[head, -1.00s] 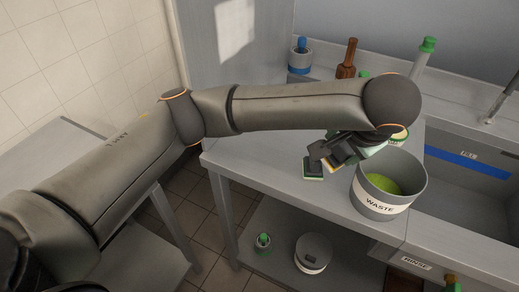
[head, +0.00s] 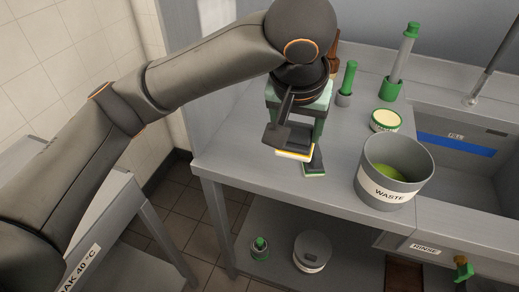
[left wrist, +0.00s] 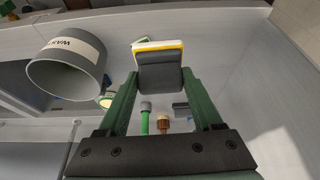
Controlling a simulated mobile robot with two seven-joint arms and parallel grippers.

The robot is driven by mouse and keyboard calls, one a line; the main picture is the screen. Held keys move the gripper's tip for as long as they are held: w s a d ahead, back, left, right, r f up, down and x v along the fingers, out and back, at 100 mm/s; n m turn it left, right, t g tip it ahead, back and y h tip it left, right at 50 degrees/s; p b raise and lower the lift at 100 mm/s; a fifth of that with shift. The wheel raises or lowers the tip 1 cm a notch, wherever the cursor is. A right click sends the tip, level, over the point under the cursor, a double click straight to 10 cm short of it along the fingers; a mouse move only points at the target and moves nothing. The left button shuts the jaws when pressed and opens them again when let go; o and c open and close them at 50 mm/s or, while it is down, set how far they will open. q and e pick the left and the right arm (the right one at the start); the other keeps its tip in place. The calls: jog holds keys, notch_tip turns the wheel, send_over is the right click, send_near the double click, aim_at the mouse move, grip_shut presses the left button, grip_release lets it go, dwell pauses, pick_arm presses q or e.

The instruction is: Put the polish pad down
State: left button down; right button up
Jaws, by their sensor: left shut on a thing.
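The polish pad (head: 290,137), a dark block with a yellow and white edge at its bottom, is between the green-grey fingers of my left gripper (head: 297,122). In the left wrist view the pad (left wrist: 160,72) fills the space between both fingers of the gripper (left wrist: 161,88), which is shut on it. I cannot tell whether the held pad touches the worktop. My right gripper is out of view.
A grey WASTE bin (head: 393,172) with green contents stands to the right. Behind are a round green-rimmed tin (head: 386,120), a green-handled tool (head: 347,82) and a tall green-topped tube (head: 405,60). A sink (head: 470,150) lies right. The worktop's front left is clear.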

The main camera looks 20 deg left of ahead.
pick_arm(q)
jog(key=w+a+f, duration=0.4)
jog(key=w, duration=0.1)
jog(key=w+a+f+b, duration=0.1)
jog(key=w+a+f, duration=0.3)
jog(key=a+f, duration=0.1)
jog(key=shift+w, duration=0.4)
jog(key=f, duration=0.1)
jog(key=f+p, duration=0.1)
jog(key=shift+w+a+f, duration=0.25)
jog(key=shift+a+f, duration=0.1)
jog(key=shift+f, duration=0.05)
jog(key=shift+f+p, duration=0.3)
jog(key=shift+f, duration=0.15)
jog(key=shift+c, duration=0.2)
grip_release()
jog(key=shift+d, duration=0.1)
